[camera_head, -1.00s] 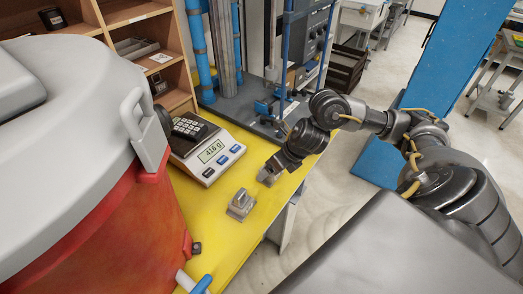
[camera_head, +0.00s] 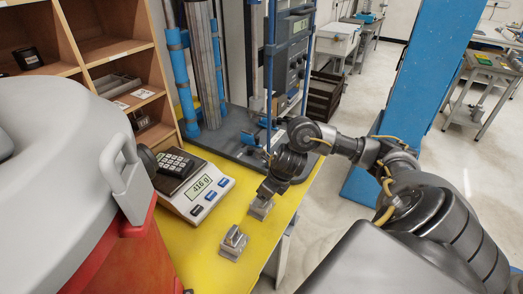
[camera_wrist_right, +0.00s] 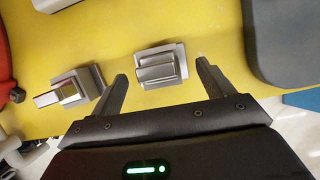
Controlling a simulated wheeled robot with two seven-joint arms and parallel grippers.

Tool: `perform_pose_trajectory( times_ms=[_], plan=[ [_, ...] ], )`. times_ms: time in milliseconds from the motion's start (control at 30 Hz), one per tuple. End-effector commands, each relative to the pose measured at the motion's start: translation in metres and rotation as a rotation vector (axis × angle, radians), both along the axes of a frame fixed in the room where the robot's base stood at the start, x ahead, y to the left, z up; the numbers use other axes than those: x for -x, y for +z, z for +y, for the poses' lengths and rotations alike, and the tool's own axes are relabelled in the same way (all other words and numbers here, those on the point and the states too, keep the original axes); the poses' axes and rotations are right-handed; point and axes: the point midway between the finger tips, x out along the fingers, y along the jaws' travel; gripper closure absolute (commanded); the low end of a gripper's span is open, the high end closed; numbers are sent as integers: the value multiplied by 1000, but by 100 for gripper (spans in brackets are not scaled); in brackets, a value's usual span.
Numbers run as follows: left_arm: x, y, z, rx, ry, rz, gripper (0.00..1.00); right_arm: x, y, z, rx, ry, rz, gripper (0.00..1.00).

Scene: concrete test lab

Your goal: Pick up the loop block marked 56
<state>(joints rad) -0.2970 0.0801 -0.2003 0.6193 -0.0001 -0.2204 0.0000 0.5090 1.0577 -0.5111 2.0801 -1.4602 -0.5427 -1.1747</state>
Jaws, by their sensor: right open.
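Two grey metal loop blocks sit on the yellow table. The nearer block (camera_head: 233,243) stands apart from my right gripper; it also shows at the left in the wrist view (camera_wrist_right: 75,88). The farther block (camera_head: 261,208) is partly covered by my right gripper (camera_head: 264,193) in the head view. In the wrist view, this farther block (camera_wrist_right: 161,64) lies beyond and between the spread fingertips of my right gripper (camera_wrist_right: 161,70), with gaps on both sides. No number is legible on either block. My left gripper is not in view.
A white scale (camera_head: 195,186) with a lit display stands beside the blocks on the yellow table (camera_head: 200,243). A grey-based test rig (camera_head: 232,140) stands behind. The table's right edge is close to the farther block.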

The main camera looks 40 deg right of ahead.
Motion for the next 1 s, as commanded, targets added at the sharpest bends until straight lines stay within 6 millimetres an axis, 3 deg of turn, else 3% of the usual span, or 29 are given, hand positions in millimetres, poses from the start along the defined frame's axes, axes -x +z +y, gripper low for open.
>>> perform_pose_trajectory(
  times_ms=[300,633,1000],
  plan=[
    [-1,6,-1,2,0,-3,64,-16,-40,7,-5,-3,4,20],
    [2,6,-1,1,0,1,64,-18,-45,7,-2,0,2,21],
    [3,6,0,0,1,4,64,-18,-45,7,-2,0,2,70]
  ],
)
